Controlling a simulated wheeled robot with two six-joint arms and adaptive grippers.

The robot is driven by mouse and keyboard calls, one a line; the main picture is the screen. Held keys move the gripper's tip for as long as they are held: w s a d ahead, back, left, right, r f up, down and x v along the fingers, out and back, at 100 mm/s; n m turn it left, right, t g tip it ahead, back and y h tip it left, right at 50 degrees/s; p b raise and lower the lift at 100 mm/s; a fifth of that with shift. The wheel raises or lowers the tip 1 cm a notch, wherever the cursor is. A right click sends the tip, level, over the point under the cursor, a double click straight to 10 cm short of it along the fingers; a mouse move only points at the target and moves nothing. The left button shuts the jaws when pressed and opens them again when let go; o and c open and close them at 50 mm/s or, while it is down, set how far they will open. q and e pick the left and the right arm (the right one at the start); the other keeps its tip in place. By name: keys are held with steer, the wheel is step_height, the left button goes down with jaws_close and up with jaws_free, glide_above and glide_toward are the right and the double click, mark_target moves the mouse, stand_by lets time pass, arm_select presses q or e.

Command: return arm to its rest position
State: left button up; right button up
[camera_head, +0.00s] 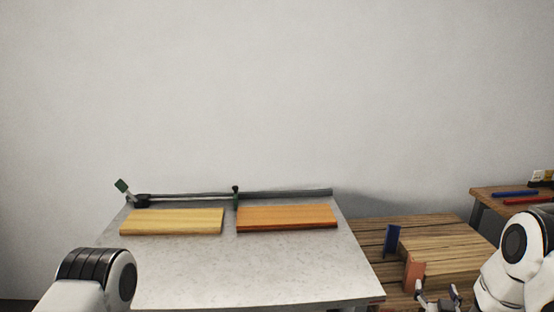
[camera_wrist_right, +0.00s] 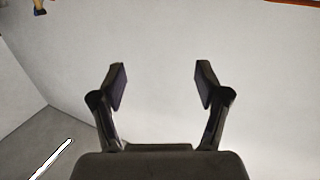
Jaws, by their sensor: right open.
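My right gripper (camera_head: 437,297) is at the lower right of the head view, low in front of the wooden table. In the right wrist view the same gripper (camera_wrist_right: 160,85) has its two fingers spread apart with nothing between them. Behind them is only a plain pale surface. My right arm (camera_head: 522,250) comes in from the right edge. My left arm (camera_head: 95,280) shows at the lower left, in front of the grey table, but its gripper is out of the picture.
A pale yellow board (camera_head: 172,221) and an orange board (camera_head: 287,217) lie on the grey table (camera_head: 250,275), before a dark rail (camera_head: 285,193). A wooden table (camera_head: 375,232) holds a blue block (camera_head: 392,240) and a reddish block (camera_head: 413,275). Another table (camera_head: 483,195) stands at the far right.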

steer(key=s+a+f+n+g+y+b, duration=0.1)
steer(key=s+a+f+g, duration=0.1)
steer(key=s+a+f, duration=0.4)
steer(key=s+a+f+n+g+y+b, duration=0.1)
steer(key=s+f+g+y, duration=0.2)
steer(key=f, duration=0.6)
steer(key=s+a+f+n+g+b, duration=0.1)
steer(key=s+a+f+g+b, duration=0.1)
steer(key=s+a+f, duration=0.35)
arm_select(q)
steer(key=f, duration=0.4)
steer(key=shift+w+f, duration=0.25)
steer(key=shift+f, duration=0.1)
arm_select(e)
steer(key=s+a+f+g, duration=0.1)
steer(key=s+f+g, duration=0.2)
steer(key=s, duration=0.8)
steer(key=s+a+f+g+y, duration=0.1)
steer(key=s+f+g, duration=0.2)
steer(key=s, duration=0.8)
steer(key=g, duration=0.2)
steer(key=shift+s+a+f+g+y, duration=0.15)
steer(key=shift+s+a+g+y, duration=0.05)
steer(key=shift+a+g+y, duration=0.15)
